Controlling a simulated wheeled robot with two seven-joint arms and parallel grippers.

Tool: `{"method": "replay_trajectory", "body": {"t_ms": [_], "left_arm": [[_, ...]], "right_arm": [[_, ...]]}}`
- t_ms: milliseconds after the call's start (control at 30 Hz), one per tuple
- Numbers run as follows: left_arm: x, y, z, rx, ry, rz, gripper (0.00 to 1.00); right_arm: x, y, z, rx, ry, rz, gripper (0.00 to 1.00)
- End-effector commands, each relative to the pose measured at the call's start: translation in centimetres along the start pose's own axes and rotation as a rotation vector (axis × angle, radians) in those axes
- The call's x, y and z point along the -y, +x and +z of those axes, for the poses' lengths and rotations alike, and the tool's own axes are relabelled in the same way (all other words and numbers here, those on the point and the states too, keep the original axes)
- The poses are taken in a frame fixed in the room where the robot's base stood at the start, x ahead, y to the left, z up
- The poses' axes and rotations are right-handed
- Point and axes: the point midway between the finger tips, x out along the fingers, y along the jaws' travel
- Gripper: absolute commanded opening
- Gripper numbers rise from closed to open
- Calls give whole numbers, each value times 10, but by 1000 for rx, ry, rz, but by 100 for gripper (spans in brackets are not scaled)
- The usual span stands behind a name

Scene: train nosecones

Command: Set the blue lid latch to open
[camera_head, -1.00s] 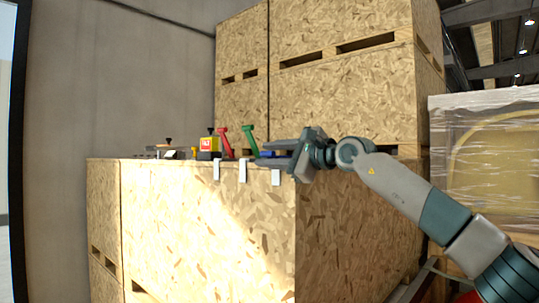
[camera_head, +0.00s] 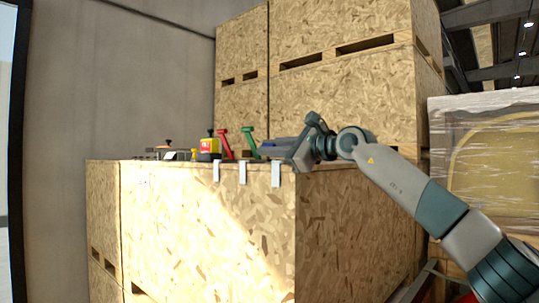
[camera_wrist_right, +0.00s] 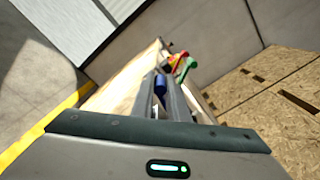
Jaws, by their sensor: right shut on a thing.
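The blue lid latch (camera_head: 284,142) is at the right end of the row on top of the wooden crate, mostly hidden by my right gripper (camera_head: 266,147). In the right wrist view, the blue latch (camera_wrist_right: 160,86) sits between the two long fingers of my right gripper (camera_wrist_right: 164,76), which is shut on it. The red latch (camera_head: 225,142) and the green latch (camera_head: 250,142) stand upright to its left; the green one (camera_wrist_right: 187,67) and red one (camera_wrist_right: 178,58) also show in the wrist view. My left gripper is out of view.
The wooden crate (camera_head: 210,230) has white clips (camera_head: 276,174) on its top edge. Tall stacked crates (camera_head: 345,90) rise behind, and a wrapped pallet load (camera_head: 490,150) is at the right.

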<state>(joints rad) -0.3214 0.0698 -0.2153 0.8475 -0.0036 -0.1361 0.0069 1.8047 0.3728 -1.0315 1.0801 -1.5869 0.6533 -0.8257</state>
Motion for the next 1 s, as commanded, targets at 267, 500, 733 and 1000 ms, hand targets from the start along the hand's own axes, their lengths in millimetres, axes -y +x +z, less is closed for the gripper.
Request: {"method": "replay_trajectory", "body": {"t_ms": [267,500,733,1000], "left_arm": [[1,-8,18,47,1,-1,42],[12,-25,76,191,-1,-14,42],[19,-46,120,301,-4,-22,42],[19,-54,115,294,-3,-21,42]], "right_arm": [[26,0,12,1,248,-2,0],[48,0,17,1,473,-1,0],[66,0,15,1,651,-2,0],[75,0,12,1,766,-1,0]]}}
